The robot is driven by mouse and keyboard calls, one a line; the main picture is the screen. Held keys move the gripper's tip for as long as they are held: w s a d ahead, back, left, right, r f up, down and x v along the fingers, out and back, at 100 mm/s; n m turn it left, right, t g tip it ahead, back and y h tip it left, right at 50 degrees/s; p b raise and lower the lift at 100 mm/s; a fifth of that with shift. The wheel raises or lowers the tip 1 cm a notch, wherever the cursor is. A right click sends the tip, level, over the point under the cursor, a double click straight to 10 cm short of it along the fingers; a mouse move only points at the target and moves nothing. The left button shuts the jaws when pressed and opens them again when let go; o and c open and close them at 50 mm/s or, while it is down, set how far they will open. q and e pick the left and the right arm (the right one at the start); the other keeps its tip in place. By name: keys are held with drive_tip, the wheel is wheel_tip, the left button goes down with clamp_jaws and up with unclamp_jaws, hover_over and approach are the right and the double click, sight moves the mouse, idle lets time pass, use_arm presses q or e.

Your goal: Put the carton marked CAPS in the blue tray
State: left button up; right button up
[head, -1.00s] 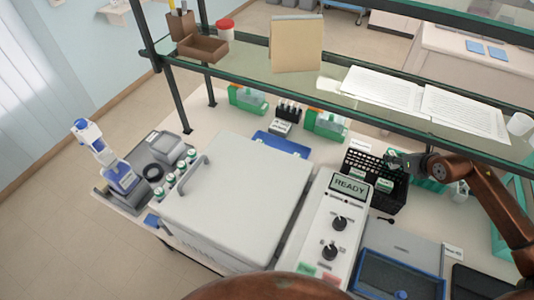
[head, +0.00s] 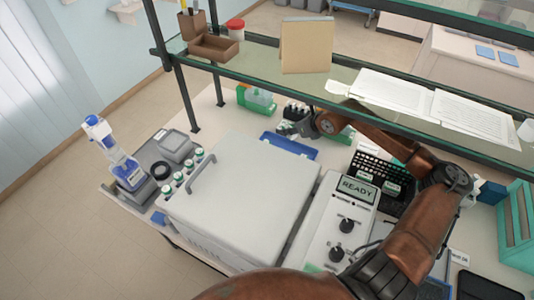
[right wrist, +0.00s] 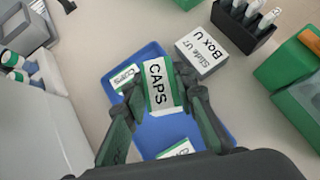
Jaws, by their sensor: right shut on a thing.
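The carton marked CAPS (right wrist: 158,85), white with green sides, is between the fingers of my right gripper (right wrist: 160,92), which is shut on it. In the right wrist view the carton is over the blue tray (right wrist: 210,85); I cannot tell whether it touches the tray. In the head view my right gripper (head: 288,130) is at the far edge of the blue tray (head: 290,146), and the carton is not clear there. Two green-and-white labelled pieces (right wrist: 123,78) show over the tray, partly hidden by the fingers. My left gripper is not in view.
A box marked Box U (right wrist: 202,53) stands right beside the tray. A black rack of vials (right wrist: 247,20) and green boxes (right wrist: 290,70) are close by. A glass shelf (head: 350,90) hangs above. A large grey machine (head: 240,195) stands in front of the tray.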

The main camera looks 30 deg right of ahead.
drive_tip(key=f, duration=0.7)
drive_tip(key=shift+w+a, duration=0.25)
wheel_tip(320, 180, down, 3)
drive_tip(key=shift+r, duration=0.1)
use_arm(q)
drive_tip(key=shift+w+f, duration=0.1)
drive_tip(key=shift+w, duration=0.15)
use_arm(e)
drive_tip(key=shift+f, duration=0.2)
drive_tip(key=o, duration=1)
drive_tip(key=shift+c, duration=0.2)
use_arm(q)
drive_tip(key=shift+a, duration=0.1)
use_arm(e)
drive_tip(key=shift+o, duration=0.4)
drive_tip(key=shift+s+r, duration=0.1)
drive_tip(key=shift+r, duration=0.1)
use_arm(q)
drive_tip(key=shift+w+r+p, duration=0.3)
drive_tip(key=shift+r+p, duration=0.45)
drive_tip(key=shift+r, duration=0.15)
use_arm(e)
drive_tip(key=v, duration=1.1)
drive_tip(key=shift+s+r, duration=0.25)
